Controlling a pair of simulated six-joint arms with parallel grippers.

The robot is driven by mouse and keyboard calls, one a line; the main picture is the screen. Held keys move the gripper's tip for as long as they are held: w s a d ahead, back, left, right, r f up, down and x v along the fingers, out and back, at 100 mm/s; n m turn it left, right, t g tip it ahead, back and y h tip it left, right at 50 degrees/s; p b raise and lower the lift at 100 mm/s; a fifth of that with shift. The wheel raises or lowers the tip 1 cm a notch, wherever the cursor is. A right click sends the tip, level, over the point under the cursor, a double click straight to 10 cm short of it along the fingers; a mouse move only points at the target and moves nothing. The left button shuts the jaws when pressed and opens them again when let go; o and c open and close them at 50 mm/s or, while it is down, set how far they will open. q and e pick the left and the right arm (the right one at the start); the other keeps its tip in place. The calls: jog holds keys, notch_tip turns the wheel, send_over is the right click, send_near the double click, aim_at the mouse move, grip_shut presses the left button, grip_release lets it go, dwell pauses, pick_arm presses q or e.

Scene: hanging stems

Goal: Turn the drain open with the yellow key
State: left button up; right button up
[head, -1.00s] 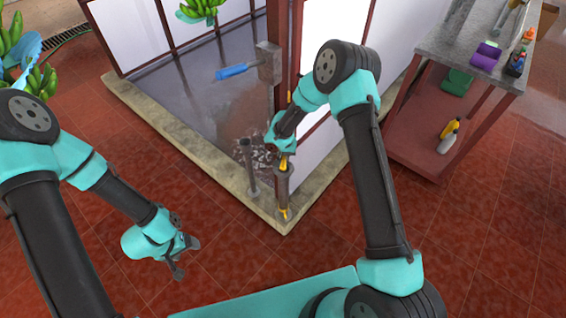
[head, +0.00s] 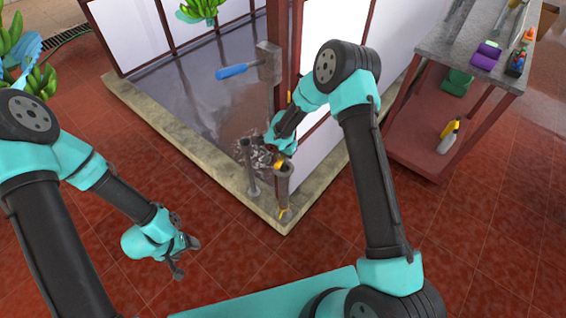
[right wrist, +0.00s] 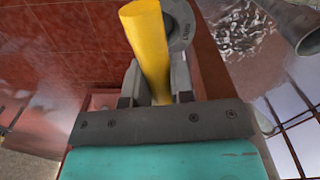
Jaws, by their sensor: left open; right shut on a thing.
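The yellow key (right wrist: 148,45) is held in my right gripper (right wrist: 155,88), whose fingers close on its shaft in the right wrist view. A grey ring with lettering (right wrist: 180,25) shows just behind the key in the right wrist view. I cannot tell how far the key is seated. The right gripper is largely hidden by its wrist in the head view. My left gripper (head: 180,258) is open and empty above the floor.
A second grey pipe (head: 249,168) stands left of the first. The basin (head: 205,90) has a stone curb (head: 180,135). A shelf table (head: 440,42) holds bottles and tools at right. The red floor at front is clear.

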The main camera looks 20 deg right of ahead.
jog(key=m, duration=0.3)
jog(key=shift+m, duration=1.2)
jog(key=o, duration=1.3)
jog(key=shift+o, duration=0.2)
jog(key=shift+r, duration=4.25)
